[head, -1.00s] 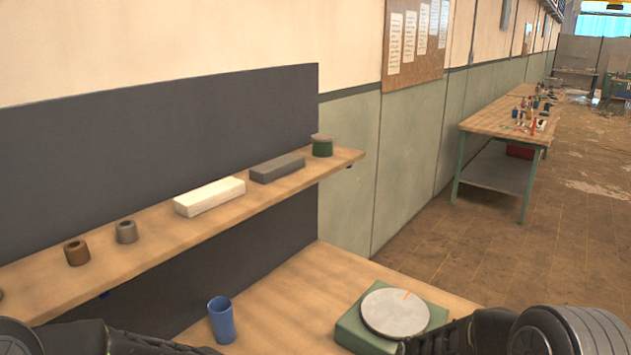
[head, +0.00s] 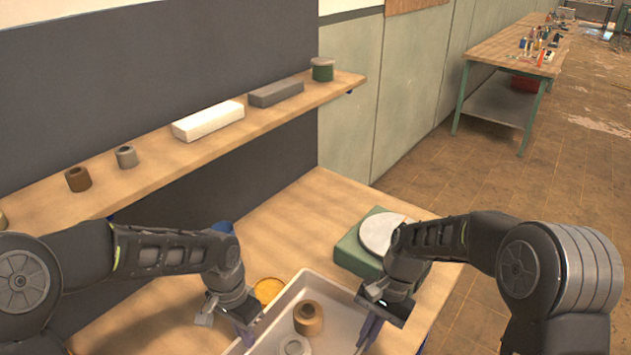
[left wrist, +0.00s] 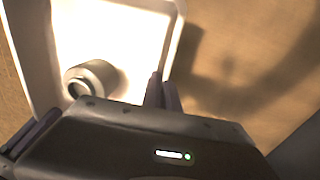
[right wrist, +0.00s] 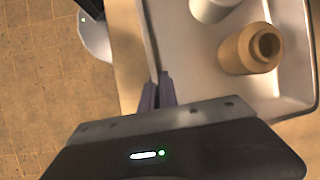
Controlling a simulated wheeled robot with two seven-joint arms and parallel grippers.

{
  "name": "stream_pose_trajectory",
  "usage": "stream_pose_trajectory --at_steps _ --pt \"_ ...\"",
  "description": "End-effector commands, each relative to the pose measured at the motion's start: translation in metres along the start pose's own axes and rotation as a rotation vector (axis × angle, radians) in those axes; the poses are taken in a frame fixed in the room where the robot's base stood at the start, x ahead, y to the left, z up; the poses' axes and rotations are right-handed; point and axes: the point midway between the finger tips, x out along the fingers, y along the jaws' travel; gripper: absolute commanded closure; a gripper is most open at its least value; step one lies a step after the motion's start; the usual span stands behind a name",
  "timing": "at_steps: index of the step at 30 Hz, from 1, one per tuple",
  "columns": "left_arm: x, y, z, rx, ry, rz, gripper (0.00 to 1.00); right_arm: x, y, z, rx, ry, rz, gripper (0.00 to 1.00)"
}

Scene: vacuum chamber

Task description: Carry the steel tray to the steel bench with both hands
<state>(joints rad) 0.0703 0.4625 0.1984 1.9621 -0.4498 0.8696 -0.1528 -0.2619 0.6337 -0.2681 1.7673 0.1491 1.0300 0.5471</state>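The steel tray (head: 341,288), pale grey and shallow, is at the bottom centre of the head view over a wooden worktop; its near end is cut off. It holds a brown bushing (head: 308,318) and a grey bushing (head: 296,345). My left gripper (head: 246,334) is at its left wall; in the left wrist view its fingers (left wrist: 163,92) are close together on the tray wall. My right gripper (head: 370,328) is at its right wall; in the right wrist view its fingers (right wrist: 157,92) are together on that wall. I cannot tell whether the tray is lifted. No steel-topped bench is recognisable.
A green block with a grey disc (head: 380,234) stands just beyond the tray's right corner. A shelf (head: 150,172) runs above. Another workbench (head: 500,48) stands far right across open floor.

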Motion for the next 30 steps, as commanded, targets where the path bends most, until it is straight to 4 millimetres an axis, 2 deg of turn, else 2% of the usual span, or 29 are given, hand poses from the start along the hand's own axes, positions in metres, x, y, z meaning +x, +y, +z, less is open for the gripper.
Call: stream_pose_trajectory --at_steps 17,30 --pt "-0.005 -0.003 -0.005 0.001 0.003 -0.002 1.0 -0.006 -0.004 -0.003 0.0 0.0 -0.001 1.0" --pt "-0.031 -0.02 -0.035 0.001 0.003 -0.002 1.0 -0.036 -0.026 -0.022 0.0 0.002 -0.002 1.0"
